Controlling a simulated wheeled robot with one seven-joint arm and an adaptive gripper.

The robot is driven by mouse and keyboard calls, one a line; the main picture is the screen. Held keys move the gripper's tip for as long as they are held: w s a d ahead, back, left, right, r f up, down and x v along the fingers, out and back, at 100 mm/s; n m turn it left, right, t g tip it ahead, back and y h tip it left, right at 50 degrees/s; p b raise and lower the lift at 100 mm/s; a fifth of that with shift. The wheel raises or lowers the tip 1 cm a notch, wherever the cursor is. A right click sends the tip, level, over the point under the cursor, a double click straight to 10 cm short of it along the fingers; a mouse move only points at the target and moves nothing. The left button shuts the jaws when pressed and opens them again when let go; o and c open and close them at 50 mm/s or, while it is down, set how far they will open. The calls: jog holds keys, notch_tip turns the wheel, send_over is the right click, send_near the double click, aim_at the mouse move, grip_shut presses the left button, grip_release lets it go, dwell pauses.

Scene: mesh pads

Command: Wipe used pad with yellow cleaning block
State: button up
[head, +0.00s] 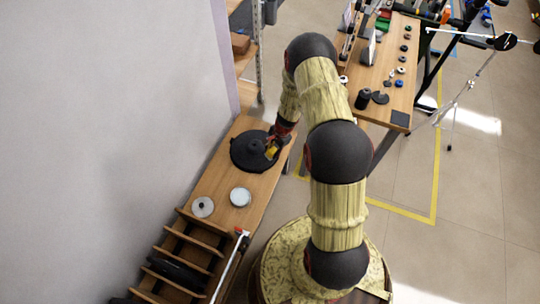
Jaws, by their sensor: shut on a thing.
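My gripper (272,148) is at the far end of the wooden bench, over the right part of a large black round disc (242,161) with a raised hub. It is shut on a small yellow block (271,154). I cannot tell whether the block touches the disc. Two smaller round pads lie nearer on the bench: a whitish one (240,196) and a grey one with a dark centre hole (203,207). I cannot tell from this view which of these is the used pad.
The wooden bench (220,180) runs along a grey wall. A slotted wooden rack (178,246) with dark items stands at its near end. Another table (378,103) with many small parts is at the back right.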

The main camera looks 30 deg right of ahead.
jog(key=shift+w+d+m, duration=0.35)
jog(key=shift+w+m, duration=0.1)
jog(key=shift+m, duration=0.05)
jog(key=shift+d, duration=0.25)
jog(key=shift+a+t, duration=0.1)
jog(key=shift+t, duration=0.2)
jog(key=shift+b+x, duration=1.85)
jog(key=shift+x, duration=1.1)
jog(key=shift+b+x, duration=0.75)
jog(key=shift+x, duration=0.2)
jog(key=shift+r, duration=0.1)
